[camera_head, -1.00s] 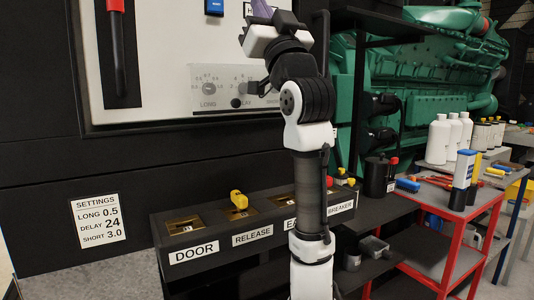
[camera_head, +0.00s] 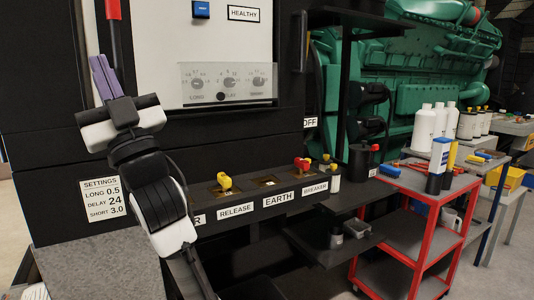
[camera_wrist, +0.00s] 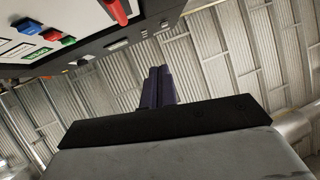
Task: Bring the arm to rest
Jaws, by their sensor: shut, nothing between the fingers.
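My gripper (camera_head: 104,77) is at the left in the head view, in front of the dark cabinet. Its purple fingers point up and are shut together with nothing between them. The arm is bent, running down to the lower middle. In the wrist view the shut fingers (camera_wrist: 158,87) show against a ribbed metal ceiling, clear of any object.
A white panel (camera_head: 150,50) with dials stands behind the arm. A dark key box (camera_head: 250,200) with yellow and red keys is to the right. A red cart (camera_head: 410,220) with bottles and a green engine (camera_head: 410,70) are farther right.

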